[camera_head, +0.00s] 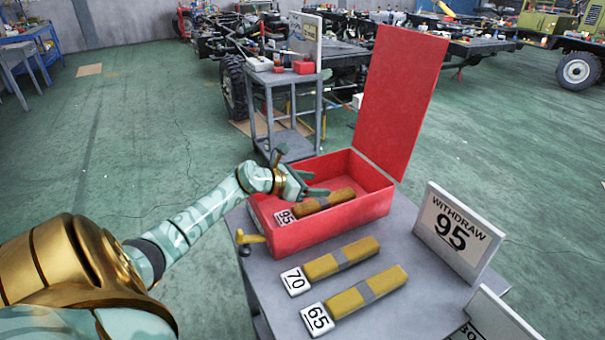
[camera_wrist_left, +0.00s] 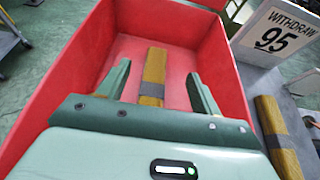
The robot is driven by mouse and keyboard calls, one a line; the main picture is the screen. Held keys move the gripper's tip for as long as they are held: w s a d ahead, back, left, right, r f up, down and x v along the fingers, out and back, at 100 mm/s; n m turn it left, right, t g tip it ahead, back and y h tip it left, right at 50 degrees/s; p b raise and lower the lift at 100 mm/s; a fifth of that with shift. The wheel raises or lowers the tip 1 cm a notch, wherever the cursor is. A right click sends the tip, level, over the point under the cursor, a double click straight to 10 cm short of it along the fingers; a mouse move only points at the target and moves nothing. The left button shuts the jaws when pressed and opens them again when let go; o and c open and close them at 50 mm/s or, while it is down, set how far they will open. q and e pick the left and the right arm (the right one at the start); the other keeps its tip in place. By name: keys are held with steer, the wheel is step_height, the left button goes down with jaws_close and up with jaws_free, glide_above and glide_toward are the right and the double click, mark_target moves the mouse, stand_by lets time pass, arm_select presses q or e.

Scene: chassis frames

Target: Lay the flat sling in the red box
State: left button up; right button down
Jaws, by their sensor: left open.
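The red box (camera_head: 306,240) stands open on the grey table, its lid (camera_head: 402,100) raised. A yellow flat sling with a grey band and a tag reading 95 (camera_head: 338,197) lies inside it. It also shows on the box floor in the wrist view (camera_wrist_left: 154,66). My left gripper (camera_head: 303,174) is over the box opening, open. In the wrist view its fingers (camera_wrist_left: 158,72) are spread on either side of the sling, apart from it. Two more yellow slings lie on the table, tagged 70 (camera_head: 341,260) and 65 (camera_head: 367,292). My right gripper is not in view.
A white sign reading WITHDRAW 95 (camera_head: 457,232) stands on the table right of the box. Another sign (camera_head: 492,318) is cut off at the bottom right. A grey cart (camera_head: 285,100) stands behind the box.

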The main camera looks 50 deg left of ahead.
arm_select(q)
steer(key=p+v, duration=0.3)
steer(key=v, duration=1.3)
steer(key=shift+p, duration=0.4)
steer(key=shift+s+a, duration=0.1)
